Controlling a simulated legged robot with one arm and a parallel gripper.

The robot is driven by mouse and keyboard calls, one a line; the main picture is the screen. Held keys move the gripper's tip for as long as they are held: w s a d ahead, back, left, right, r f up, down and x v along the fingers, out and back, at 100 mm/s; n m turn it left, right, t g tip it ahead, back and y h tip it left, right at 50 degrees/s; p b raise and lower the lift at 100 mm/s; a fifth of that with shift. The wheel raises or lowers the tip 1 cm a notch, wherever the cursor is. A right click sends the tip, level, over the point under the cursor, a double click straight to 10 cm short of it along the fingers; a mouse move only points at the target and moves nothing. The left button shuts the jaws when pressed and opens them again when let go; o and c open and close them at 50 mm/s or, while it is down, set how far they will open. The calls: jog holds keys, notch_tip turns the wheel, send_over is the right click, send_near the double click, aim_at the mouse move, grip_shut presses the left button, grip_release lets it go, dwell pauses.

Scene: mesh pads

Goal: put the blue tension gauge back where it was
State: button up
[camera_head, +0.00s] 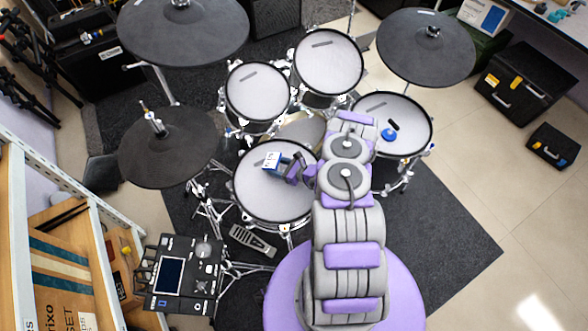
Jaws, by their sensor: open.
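A small blue thing with a white, marked face (271,161) is at the tip of my gripper, over the front-left mesh pad (262,200). A small round blue thing (389,134) lies on the right mesh pad (410,112), beside a dark mark. I cannot tell for certain which of the two is the tension gauge. My purple and grey gripper (284,165) is open and reaches left from my arm, low over the front-left pad. The view is too small to tell whether its fingers touch the blue and white thing.
Two more mesh pads (258,95) (330,65) stand behind. Dark cymbal pads (165,150) (425,50) hang at the sides. A drum module (180,275) stands at the front left by a wooden shelf (70,240). Open floor (500,190) lies to the right.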

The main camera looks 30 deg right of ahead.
jog(key=p+v, duration=0.4)
jog(key=v, duration=1.2)
jog(key=shift+s+d+r, duration=0.2)
